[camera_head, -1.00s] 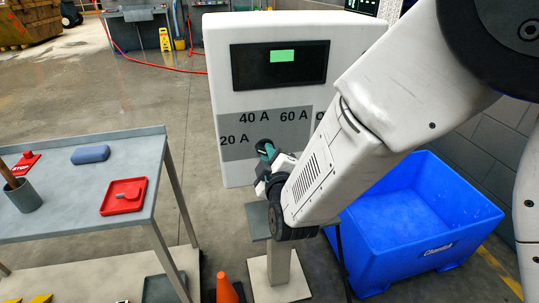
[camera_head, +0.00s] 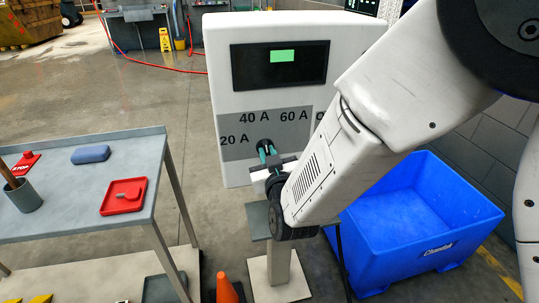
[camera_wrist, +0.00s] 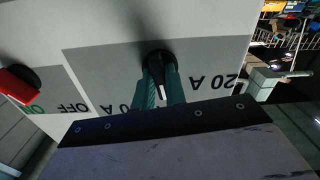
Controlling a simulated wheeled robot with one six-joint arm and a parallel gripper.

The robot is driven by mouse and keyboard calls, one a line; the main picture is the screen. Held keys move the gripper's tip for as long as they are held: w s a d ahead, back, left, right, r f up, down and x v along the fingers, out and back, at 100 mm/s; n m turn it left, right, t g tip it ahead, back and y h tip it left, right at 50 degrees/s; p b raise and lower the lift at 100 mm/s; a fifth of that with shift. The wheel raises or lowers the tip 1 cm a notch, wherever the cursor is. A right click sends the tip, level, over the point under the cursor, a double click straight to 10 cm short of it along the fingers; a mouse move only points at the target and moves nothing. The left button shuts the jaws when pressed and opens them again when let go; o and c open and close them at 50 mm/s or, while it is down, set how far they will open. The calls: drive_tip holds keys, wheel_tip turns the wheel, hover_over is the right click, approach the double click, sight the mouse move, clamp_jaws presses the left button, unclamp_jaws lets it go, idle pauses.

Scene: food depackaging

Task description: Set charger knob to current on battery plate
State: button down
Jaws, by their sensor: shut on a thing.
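The charger (camera_head: 222,90) is a white box with a dark screen showing a green patch. Its grey dial panel (camera_head: 235,150) reads 20 A, 40 A and 60 A, with another label partly behind my arm. My gripper (camera_head: 269,156) has its teal fingers around the black knob at the panel's lower middle. In the wrist view, which is upside down, my gripper (camera_wrist: 160,88) is shut on the knob (camera_wrist: 158,57). A pale pointer mark on the knob points down the picture, between 20 A and a partly covered label. No readable battery plate shows.
A red switch (camera_wrist: 17,86) beside ON/OFF labels is left in the wrist view. A grey table (camera_head: 75,215) with a red tray (camera_head: 112,208) stands left. A blue bin (camera_head: 400,215) is right; an orange cone (camera_head: 227,290) stands below.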

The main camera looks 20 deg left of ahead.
drive_tip(key=m, duration=0.4)
drive_tip(key=shift+w+r, duration=0.15)
drive_tip(key=shift+r, duration=0.05)
drive_tip(key=shift+m, duration=1.8)
drive_tip(key=shift+w, duration=0.1)
drive_tip(key=shift+r, duration=0.1)
drive_tip(key=c, duration=1.4)
unclamp_jaws()
drive_tip(key=shift+d, duration=0.15)
drive_tip(key=shift+c, duration=0.2)
drive_tip(key=shift+f, duration=0.2)
drive_tip(key=v, duration=0.8)
drive_tip(key=shift+a, duration=0.25)
